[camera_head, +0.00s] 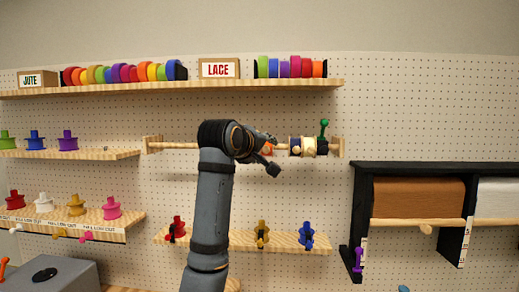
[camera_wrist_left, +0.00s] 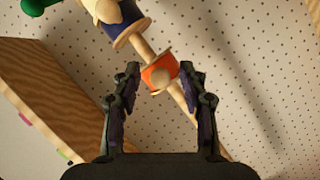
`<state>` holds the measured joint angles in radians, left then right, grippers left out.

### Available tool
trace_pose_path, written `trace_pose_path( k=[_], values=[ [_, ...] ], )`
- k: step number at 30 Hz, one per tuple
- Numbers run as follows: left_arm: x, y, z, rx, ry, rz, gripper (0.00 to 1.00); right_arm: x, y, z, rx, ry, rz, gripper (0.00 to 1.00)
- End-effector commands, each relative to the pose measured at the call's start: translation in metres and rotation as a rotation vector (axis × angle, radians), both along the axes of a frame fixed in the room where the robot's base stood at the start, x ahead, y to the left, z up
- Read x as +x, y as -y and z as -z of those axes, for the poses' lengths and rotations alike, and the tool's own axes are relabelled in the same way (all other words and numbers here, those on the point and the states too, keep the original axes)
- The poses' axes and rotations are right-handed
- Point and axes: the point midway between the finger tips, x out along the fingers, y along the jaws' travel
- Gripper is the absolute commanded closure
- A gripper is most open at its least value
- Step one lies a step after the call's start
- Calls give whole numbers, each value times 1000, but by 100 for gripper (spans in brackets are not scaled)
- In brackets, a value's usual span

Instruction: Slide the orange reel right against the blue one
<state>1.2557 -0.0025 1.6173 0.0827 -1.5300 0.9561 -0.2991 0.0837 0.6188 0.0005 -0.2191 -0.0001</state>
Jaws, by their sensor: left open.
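My left gripper is open; I cannot tell whether either finger touches the reel. The blue reel (camera_wrist_left: 131,32) is farther up the same rod, with a short bare stretch of rod between the two. In the head view my left gripper (camera_head: 270,155) is at the rod, mostly hiding the orange reel (camera_head: 268,148), and the blue reel (camera_head: 295,147) is to its right. My right gripper is out of view.
The rod (camera_head: 175,146) hangs under a shelf (camera_head: 200,89) of colored rolls. Beyond the blue reel are a cream reel (camera_head: 309,146) and a green knob (camera_head: 324,126). A lower shelf (camera_head: 205,240) holds several spools. A black paper rack (camera_head: 355,205) stands at the right.

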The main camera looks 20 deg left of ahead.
Motion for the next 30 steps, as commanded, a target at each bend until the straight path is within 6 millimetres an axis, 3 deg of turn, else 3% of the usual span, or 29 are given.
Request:
trace_pose_path(
  k=[9, 15, 26, 28, 30],
  values=[
    [-72, -6, -18, 0, 5, 0, 57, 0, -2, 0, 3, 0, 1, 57],
    [-101, -9, -24, 1, 2, -1, 57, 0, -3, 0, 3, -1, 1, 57],
    [-106, -9, -24, 1, 0, 0, 57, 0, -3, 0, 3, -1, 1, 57],
    [-103, -9, -15, 9, -13, 0, 57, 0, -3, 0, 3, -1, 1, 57],
    [-93, -11, 13, 40, -50, 2, 57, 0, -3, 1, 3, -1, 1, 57]
  ],
)
